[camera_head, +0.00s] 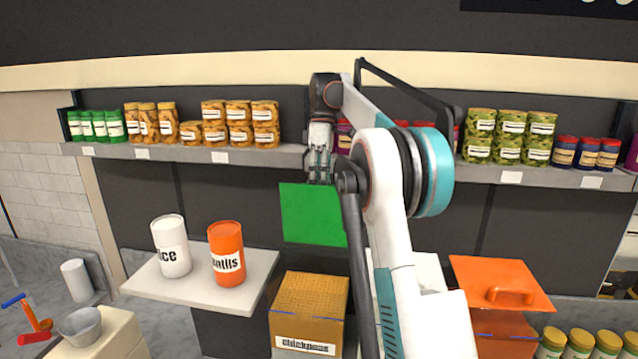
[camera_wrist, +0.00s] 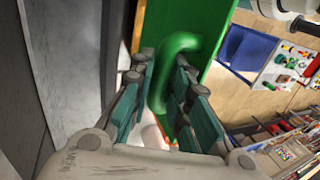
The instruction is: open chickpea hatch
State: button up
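The chickpea box (camera_head: 310,318) stands low in the middle of the head view, labelled "chickpeas", with its tan contents exposed. Its green hatch (camera_head: 312,213) is raised and stands roughly upright behind the opening. My gripper (camera_head: 320,178) points down at the hatch's top edge. In the wrist view, the green hatch (camera_wrist: 213,28) fills the upper middle and its curved green handle (camera_wrist: 180,42) runs down between my fingers (camera_wrist: 165,72). The fingers stand apart on either side of the handle; I see no clear clamp on it. The handle is hidden in the head view.
A shelf (camera_head: 260,157) of jars runs close behind my gripper. My arm covers the middle right.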

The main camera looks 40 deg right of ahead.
jog(key=shift+o, duration=1.2)
jog(key=shift+w+d+f, duration=0.1)
jog(key=shift+w+d, duration=0.05)
jog(key=shift+w, duration=0.05)
jog(key=shift+s, duration=0.2)
